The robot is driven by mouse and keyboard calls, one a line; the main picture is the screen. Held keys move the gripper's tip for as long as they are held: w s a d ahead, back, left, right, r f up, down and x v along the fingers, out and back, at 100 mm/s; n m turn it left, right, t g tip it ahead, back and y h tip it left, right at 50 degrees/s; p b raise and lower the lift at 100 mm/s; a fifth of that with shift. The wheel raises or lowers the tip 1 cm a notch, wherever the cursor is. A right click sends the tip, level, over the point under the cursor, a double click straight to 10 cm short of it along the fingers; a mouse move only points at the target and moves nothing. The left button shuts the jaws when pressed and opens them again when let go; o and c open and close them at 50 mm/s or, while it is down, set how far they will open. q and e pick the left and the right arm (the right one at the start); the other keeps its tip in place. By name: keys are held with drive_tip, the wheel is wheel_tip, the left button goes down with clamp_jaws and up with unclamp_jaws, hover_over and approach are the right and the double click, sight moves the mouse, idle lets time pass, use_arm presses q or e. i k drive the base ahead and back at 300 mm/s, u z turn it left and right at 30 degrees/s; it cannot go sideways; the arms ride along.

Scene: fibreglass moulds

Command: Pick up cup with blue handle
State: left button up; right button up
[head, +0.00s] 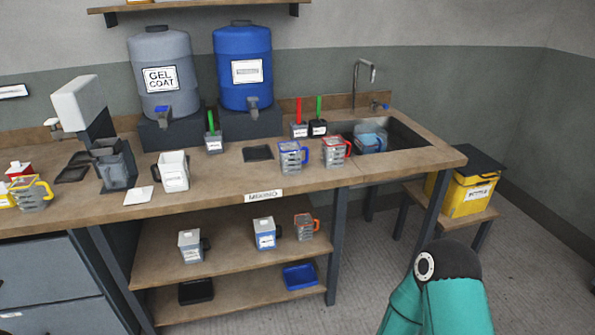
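A clear measuring cup with a blue handle (290,158) stands upright on the wooden workbench, right of centre. Its handle points right. A similar clear cup with a red handle (334,153) stands just to its right. A bluish container (370,142) sits in the sink; I cannot tell its handle clearly. Neither of my grippers is in view; only a teal link of my arm shows at the lower right, far in front of the bench.
The workbench (228,185) also holds a white jug (173,172), a yellow-handled cup (32,194) and a dark flat pad (258,153). Grey (161,105) and blue (243,95) drums stand behind. Jugs and trays sit on lower shelves. A yellow bin (462,196) stands right.

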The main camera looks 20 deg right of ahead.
sight(290, 162)
drive_tip(key=z, duration=0.1)
drive_tip(key=i, duration=1.6)
drive_tip(key=z, duration=0.9)
drive_tip(key=k, duration=0.7)
drive_tip(key=z, duration=0.25)
drive_tip(key=i, duration=0.75)
drive_tip(key=u, duration=0.1)
